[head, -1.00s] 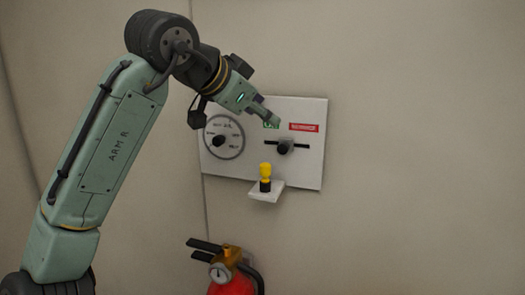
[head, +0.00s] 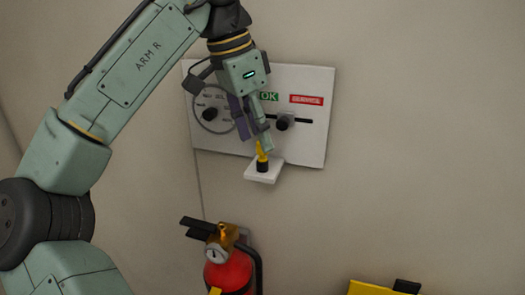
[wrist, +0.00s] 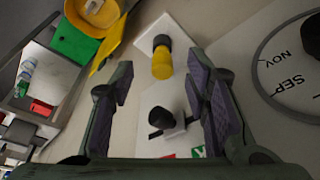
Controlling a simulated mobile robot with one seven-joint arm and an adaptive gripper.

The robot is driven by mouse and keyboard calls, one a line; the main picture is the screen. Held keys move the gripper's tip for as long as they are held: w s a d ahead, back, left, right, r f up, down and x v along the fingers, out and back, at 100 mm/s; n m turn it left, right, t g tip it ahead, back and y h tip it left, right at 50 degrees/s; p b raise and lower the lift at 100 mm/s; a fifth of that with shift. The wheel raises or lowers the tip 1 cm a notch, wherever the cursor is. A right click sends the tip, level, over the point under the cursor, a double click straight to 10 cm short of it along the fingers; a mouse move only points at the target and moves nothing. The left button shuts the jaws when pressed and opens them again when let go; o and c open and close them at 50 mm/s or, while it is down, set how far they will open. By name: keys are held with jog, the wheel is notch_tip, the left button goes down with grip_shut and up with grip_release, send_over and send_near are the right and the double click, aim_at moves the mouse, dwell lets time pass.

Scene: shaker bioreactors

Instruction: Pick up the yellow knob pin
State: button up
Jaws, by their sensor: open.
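The yellow knob pin (head: 262,152) has a yellow top and a black lower part. It stands upright on a small white shelf (head: 262,177) that juts out from the wall panel. My gripper (head: 259,143) is just above the pin in the head view and partly covers its top. In the wrist view, the fingers (wrist: 160,85) are apart and nothing is held. There the pin (wrist: 162,62) shows beyond the fingertips, between their lines, with its yellow end toward me. I cannot tell whether a finger touches it.
The white panel (head: 312,148) carries a dial (head: 211,114), a black slider knob (head: 284,121) and green and red labels, close to my gripper. A red fire extinguisher (head: 228,272) is below. A yellow object (head: 375,288) shows at the bottom edge. The wall at right is clear.

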aim_at(263, 155)
jog(key=shift+p+x, duration=0.3)
jog(key=shift+x, duration=1.9)
jog(key=shift+w, duration=0.15)
jog(key=shift+c, duration=0.2)
jog(key=c, duration=0.9)
